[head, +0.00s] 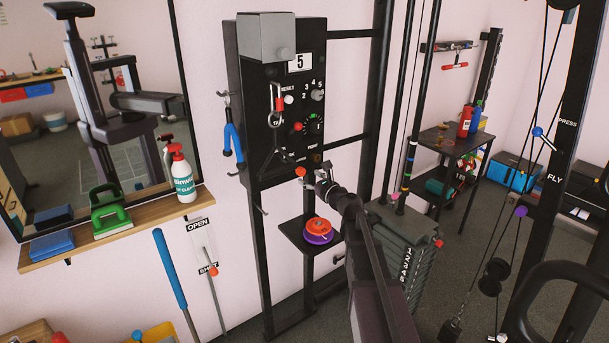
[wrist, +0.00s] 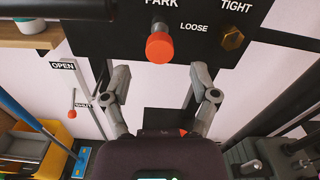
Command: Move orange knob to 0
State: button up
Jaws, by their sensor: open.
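The black panel (head: 265,75) stands upright at centre in the head view. An orange knob (head: 300,171) sticks out near its lower edge; in the wrist view an orange knob (wrist: 160,47) is under the word PARK, left of LOOSE. A second red-orange knob (head: 297,127) sits higher, left of a green-marked dial (head: 315,123). A grey knob (head: 317,95) has numbers around it. A white display (head: 300,63) reads 5. My gripper (head: 325,175) is open and empty by the panel's lower edge. Its fingers (wrist: 160,75) are spread in the wrist view, apart from the knob.
A hex brass-coloured knob (wrist: 233,38) is under TIGHT. A small shelf (head: 305,240) with orange and purple discs sits below the panel. A red-handled hook (head: 278,103) and blue handle (head: 232,135) hang nearby. A weight stack (head: 405,250) stands right of my arm.

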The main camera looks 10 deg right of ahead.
jog(key=v, duration=0.7)
jog(key=shift+s, duration=0.25)
jog(key=shift+d, duration=0.1)
jog(key=s+a+f+n+g+y+p, duration=0.1)
jog(key=s+a+f+n+g+p, duration=0.1)
jog(key=s+a+f+n+g, duration=0.45)
jog(key=s+a+f+n+g+p, duration=0.1)
jog(key=s+a+n+g, duration=0.3)
jog(key=n, duration=0.6)
jog(key=s+d+f+n+g+h+p, duration=0.1)
jog(key=s+f+n+g+h, duration=0.1)
jog(key=s+n, duration=0.4)
jog(key=s+d+f+n+g+h+p, duration=0.2)
jog(key=s+n+g+h, duration=0.2)
jog(key=s+n+h, duration=0.2)
jog(key=shift+s+f+n, duration=0.35)
jog(key=shift+s+n, duration=0.2)
jog(key=shift+s, duration=0.1)
dwell(2.3)
